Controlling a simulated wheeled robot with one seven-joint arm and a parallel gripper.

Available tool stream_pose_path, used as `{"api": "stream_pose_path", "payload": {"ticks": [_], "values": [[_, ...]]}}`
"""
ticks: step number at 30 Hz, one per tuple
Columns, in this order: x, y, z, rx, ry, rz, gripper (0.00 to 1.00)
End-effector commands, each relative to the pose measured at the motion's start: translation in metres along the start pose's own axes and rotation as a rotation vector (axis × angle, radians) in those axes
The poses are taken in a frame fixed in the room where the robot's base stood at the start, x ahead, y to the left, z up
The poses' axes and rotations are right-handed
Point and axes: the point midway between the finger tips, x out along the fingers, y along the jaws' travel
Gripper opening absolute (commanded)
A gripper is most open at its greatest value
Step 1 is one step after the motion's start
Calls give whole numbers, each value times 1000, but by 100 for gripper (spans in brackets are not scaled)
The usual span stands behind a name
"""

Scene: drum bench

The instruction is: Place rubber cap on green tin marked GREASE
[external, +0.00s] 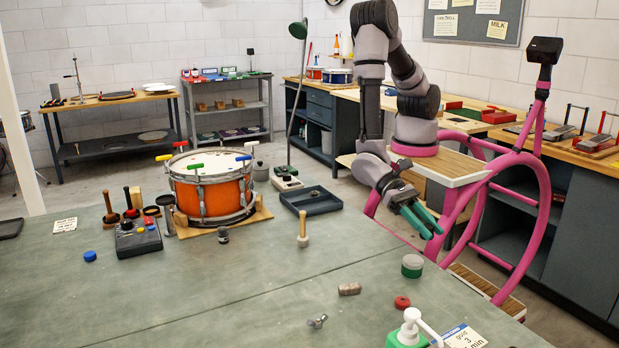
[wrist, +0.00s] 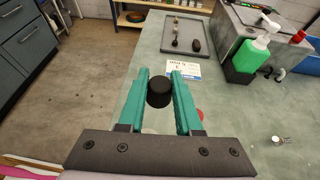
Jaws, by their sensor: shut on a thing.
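The rubber cap (wrist: 159,92) is a short black cylinder between my fingertips in the wrist view. My gripper (wrist: 159,90) is shut on it, with a green finger on each side. In the external view my gripper (external: 425,222) hangs at the table's right edge, and the cap cannot be made out there. The green tin (external: 412,266) stands upright on the table, below and slightly left of the fingertips, with a pale band; its marking is too small to read. In the wrist view the tin is mostly hidden behind the gripper.
A red ring (external: 402,302), a pump bottle (external: 408,332) and a printed card (external: 463,337) are near the tin. An orange drum (external: 212,192) stands at the back. The table's middle is mostly clear.

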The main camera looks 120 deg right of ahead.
Motion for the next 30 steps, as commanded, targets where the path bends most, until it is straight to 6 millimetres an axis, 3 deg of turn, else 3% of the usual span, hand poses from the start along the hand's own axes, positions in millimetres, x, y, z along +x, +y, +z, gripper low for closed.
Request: {"api": "stream_pose_path", "payload": {"ticks": [3, 6, 12, 24, 30], "values": [[-28, 8, -2, 16, 3, -42, 0], [-36, 12, -10, 23, 6, -59, 0], [-24, 13, -44, 27, 7, -62, 0], [-5, 12, -89, 25, 6, -63, 0], [-2, 12, -96, 21, 6, -63, 0]]}}
